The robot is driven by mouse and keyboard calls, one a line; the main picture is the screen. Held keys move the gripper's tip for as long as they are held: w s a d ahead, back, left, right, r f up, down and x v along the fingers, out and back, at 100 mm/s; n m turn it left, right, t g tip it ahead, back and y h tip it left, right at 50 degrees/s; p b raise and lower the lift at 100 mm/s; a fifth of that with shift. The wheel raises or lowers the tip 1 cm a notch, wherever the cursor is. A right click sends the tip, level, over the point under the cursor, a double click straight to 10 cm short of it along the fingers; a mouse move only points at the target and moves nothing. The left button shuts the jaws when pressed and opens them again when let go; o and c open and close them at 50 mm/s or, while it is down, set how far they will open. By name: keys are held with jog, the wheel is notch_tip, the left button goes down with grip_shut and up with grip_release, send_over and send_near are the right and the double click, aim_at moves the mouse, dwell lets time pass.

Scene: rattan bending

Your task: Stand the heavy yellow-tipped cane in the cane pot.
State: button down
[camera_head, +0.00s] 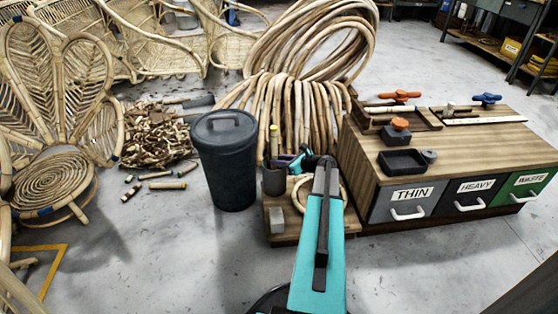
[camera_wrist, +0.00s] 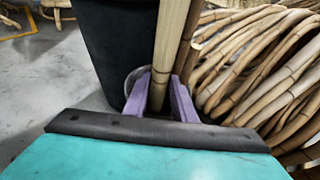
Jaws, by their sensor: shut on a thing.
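The yellow-tipped cane (camera_head: 274,143) stands upright at the cane pot (camera_head: 273,183), a dark cup on a low wooden stand. Its yellow tip is at the top. The cane's lower part meets the pot's mouth in the head view; how deep it reaches is hidden. My gripper (camera_head: 290,163) is at the pot's upper right, its purple fingers shut on the cane. In the wrist view the cane (camera_wrist: 174,45) rises between the fingers (camera_wrist: 160,92), and part of a grey rim shows behind them.
A dark lidded bin (camera_head: 226,165) stands close left of the pot. Coiled rattan (camera_head: 300,100) is behind. A workbench (camera_head: 455,150) with drawers marked THIN, HEAVY and WASTE is at right. A small grey block (camera_head: 276,220) sits on the stand.

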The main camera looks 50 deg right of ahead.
jog(key=c, duration=1.4)
grip_release()
jog(key=shift+d, duration=0.1)
jog(key=shift+r, duration=0.1)
jog(key=p+v, duration=0.1)
jog(key=v, duration=0.3)
jog(key=p+v, duration=0.2)
jog(key=v, duration=0.3)
jog(key=p+v, duration=0.2)
jog(key=v, duration=0.2)
jog(key=shift+s+a+r, duration=0.15)
jog(key=shift+s+a, duration=0.1)
jog(key=shift+s, duration=0.15)
